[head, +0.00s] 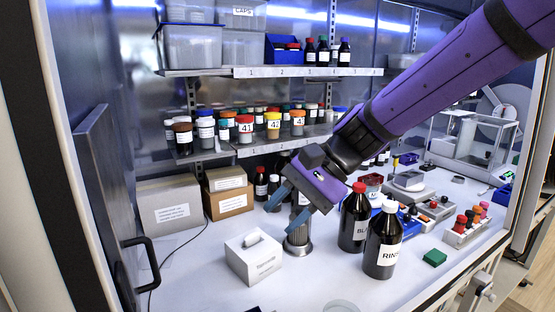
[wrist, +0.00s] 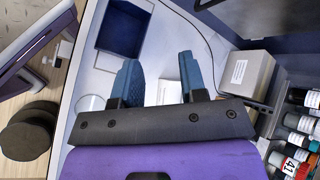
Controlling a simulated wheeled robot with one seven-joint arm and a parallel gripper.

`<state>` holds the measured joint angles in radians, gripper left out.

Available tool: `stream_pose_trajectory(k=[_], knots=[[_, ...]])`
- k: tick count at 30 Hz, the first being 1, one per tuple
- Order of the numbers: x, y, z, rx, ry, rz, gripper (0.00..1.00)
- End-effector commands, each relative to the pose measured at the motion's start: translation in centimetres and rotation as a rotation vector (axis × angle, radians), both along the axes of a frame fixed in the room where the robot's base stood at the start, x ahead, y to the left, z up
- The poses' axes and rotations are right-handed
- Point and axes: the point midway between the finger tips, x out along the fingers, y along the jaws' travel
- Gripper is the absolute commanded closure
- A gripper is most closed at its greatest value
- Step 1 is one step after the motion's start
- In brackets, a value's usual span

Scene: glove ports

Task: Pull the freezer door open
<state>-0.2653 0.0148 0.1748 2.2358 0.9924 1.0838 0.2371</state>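A grey door panel (head: 100,190) with a black bar handle (head: 143,262) stands at the left of the head view; it looks like the freezer door, though no label shows. I cannot tell whether it is fully shut. A dark panel (wrist: 247,22) at the top right of the wrist view may be the same door. My gripper (head: 288,205) is over the bench in the middle, well to the right of the handle and apart from it. Its two blue fingers (wrist: 158,78) are spread in the wrist view with nothing held between them.
A white tissue box (head: 253,257) stands on the bench between my gripper and the door. Cardboard boxes (head: 170,204) stand behind, near the door. Dark bottles (head: 383,240) stand close on the right. A blue bin (wrist: 122,30) shows in the wrist view. Shelves (head: 250,147) hold several jars.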

Motion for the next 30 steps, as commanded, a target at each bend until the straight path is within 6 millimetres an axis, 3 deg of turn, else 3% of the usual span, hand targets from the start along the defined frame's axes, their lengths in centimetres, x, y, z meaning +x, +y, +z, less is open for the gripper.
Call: stream_pose_trajectory(k=[9,21,25,30], knots=[[-3.0,-11.3,2.5,-0.240,-0.374,0.066,0.61],[-8.5,-24.1,4.2,-0.613,-0.748,0.142,0.61],[-10.0,-26.9,4.5,-0.715,-0.822,0.163,0.61],[-11.1,-28.8,4.6,-0.788,-0.869,0.180,0.61]])
